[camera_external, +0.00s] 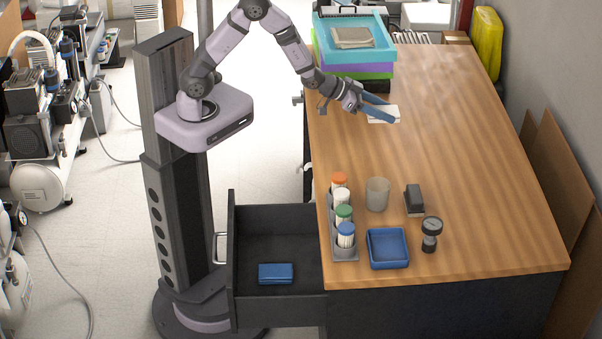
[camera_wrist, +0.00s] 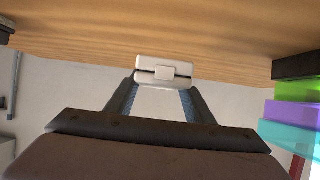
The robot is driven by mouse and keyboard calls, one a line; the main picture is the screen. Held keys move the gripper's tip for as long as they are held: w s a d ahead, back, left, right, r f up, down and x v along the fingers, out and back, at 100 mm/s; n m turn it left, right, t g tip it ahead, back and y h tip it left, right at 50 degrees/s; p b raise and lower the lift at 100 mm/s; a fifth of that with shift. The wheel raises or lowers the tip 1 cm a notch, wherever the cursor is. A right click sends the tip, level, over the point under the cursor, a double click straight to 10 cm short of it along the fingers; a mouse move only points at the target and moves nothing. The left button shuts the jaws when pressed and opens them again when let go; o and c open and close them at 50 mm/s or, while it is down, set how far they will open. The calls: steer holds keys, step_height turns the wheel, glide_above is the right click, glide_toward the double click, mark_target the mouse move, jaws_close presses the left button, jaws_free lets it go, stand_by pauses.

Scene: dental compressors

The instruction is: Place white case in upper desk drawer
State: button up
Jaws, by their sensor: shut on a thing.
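The white case (camera_external: 384,113) is at the far left part of the desk top, between the blue fingers of my gripper (camera_external: 386,109). In the wrist view the white case (camera_wrist: 164,71) is held between the fingertips of my gripper (camera_wrist: 164,80), with its dark seam and latch facing the camera. I cannot tell whether it touches the desk or is just above it. The upper desk drawer (camera_external: 279,222) is pulled out at the left front of the desk. A blue case (camera_external: 276,273) lies inside it near the front; the rest of its floor is bare.
On the desk (camera_external: 470,190) stand a rack of capped bottles (camera_external: 343,225), a beaker (camera_external: 377,194), a dark-and-grey block (camera_external: 414,200), a dark instrument (camera_external: 431,234) and a blue tray (camera_external: 388,248). Stacked coloured trays (camera_external: 352,55) stand at the back left. The middle is clear.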

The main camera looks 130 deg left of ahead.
mark_target(383, 110)
steer(key=shift+r, duration=1.7)
steer(key=w+d+r+m+t+h+b, duration=0.1)
steer(key=w+d+m+t+h, duration=0.25)
steer(key=d, duration=0.65)
steer(key=w+d+m+h+b, duration=0.1)
steer(key=w+d+m+h, duration=0.25)
steer(key=w+d, duration=0.45)
steer(key=d+m+h+b, duration=0.2)
steer(key=d+m+h, duration=0.3)
steer(key=d, duration=1.4)
steer(key=s+d+m+g+h, duration=0.2)
steer(key=s+d+m+h, duration=0.1)
steer(key=d, duration=0.3)
steer(key=s+a+f+m+g+h+p, duration=0.1)
steer(key=s+f+m+g+h+p, duration=0.1)
steer(key=s+f, duration=0.9)
steer(key=shift+a+f+m+h+p, duration=0.3)
steer(key=shift+m+h+p, duration=0.3)
steer(key=shift+m+p, duration=0.95)
steer(key=shift+s+n+g+p, duration=0.1)
steer(key=shift+n+g+p, duration=0.15)
steer(key=shift+n+p, duration=0.1)
